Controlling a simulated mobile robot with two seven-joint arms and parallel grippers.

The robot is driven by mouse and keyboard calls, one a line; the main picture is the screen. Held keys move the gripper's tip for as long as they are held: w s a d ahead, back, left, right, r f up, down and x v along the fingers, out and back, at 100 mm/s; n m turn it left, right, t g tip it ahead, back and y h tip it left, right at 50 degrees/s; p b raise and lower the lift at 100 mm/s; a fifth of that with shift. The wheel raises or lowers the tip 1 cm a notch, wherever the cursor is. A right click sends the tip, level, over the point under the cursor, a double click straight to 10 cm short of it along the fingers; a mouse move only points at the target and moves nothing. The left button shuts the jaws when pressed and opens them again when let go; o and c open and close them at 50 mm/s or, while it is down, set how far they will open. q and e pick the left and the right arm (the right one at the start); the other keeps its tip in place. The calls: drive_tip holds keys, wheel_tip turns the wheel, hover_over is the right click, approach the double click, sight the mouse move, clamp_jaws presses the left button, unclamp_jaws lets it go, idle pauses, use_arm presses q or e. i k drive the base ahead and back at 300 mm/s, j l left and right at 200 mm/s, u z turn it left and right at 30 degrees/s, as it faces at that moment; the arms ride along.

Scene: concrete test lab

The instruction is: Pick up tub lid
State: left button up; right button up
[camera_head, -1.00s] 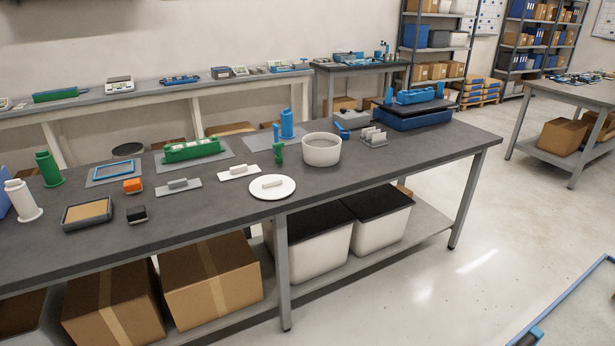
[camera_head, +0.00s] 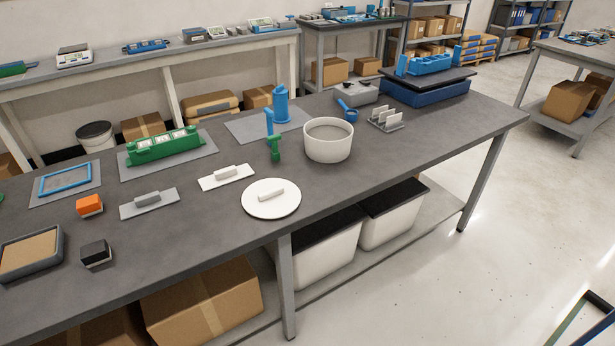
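The tub lid (camera_head: 259,207) is a round white disc with a bar handle on top. It lies flat on the dark workbench (camera_head: 330,190) near its front edge. The white round tub (camera_head: 328,143) stands open behind it to the right, apart from the lid. Neither of my grippers shows in the head view.
White and grey handled plates (camera_head: 226,178) lie left of the lid. A small green tool (camera_head: 275,149) stands behind it. An orange block (camera_head: 89,206), a black block (camera_head: 96,254) and a tan-filled tray (camera_head: 30,254) sit farther left. Bins and cartons fill the lower shelf.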

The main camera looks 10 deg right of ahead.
sight(268, 198)
drive_tip(key=i+l+u, duration=0.1)
drive_tip(key=i+u, duration=0.2)
drive_tip(key=i+l+u, duration=0.25)
drive_tip(key=i+j+u, duration=0.1)
drive_tip(key=u, duration=9.2)
